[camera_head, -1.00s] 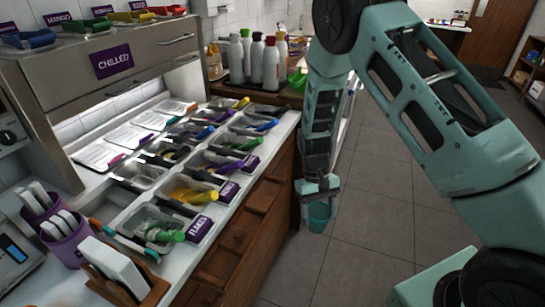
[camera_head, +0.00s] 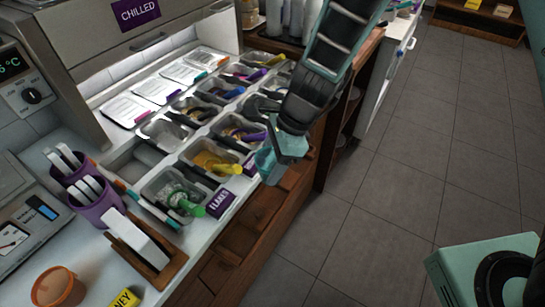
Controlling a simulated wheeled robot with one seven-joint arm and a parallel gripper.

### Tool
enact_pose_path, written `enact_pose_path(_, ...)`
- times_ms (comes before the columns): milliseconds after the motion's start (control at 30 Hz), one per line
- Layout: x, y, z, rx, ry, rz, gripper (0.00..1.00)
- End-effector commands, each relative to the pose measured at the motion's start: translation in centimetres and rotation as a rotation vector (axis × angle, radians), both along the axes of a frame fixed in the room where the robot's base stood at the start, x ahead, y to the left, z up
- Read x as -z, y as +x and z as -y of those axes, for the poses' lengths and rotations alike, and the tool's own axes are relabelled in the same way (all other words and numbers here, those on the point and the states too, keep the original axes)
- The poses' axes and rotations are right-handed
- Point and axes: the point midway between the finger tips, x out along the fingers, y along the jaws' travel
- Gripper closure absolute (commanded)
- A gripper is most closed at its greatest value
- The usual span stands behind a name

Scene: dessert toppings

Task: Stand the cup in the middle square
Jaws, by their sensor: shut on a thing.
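My gripper (camera_head: 283,150) is shut on a translucent teal cup (camera_head: 268,166). The cup hangs tilted beside the counter's front edge, over or just in front of the wooden drawers. The gripper's fingers and my arm hide part of the cup and some topping trays behind it. I cannot make out any marked squares in this view.
The white counter (camera_head: 223,220) holds rows of metal topping trays (camera_head: 170,181) with coloured-handled utensils. Purple cups (camera_head: 100,206), a wooden holder (camera_head: 160,280) and an orange tub (camera_head: 58,287) stand at the left. Open grey floor (camera_head: 400,180) lies to the right.

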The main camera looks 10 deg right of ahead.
Motion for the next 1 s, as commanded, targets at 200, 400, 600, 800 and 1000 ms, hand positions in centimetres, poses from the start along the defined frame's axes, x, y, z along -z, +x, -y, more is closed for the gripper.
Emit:
enact_pose_path(200, 1.4, 0.0, 0.0, -0.002, -0.001, 0.000, 0.59)
enact_pose_path(400, 3.2, 0.0, 0.1, -0.003, -0.001, 0.000, 0.59)
enact_pose_path(600, 4.8, 0.1, 0.1, -0.003, -0.001, 0.000, 0.59)
enact_pose_path(800, 5.8, 0.0, 0.1, -0.004, -0.001, 0.000, 0.59)
enact_pose_path(1000, 5.9, 0.0, 0.1, -0.005, 0.000, 0.000, 0.59)
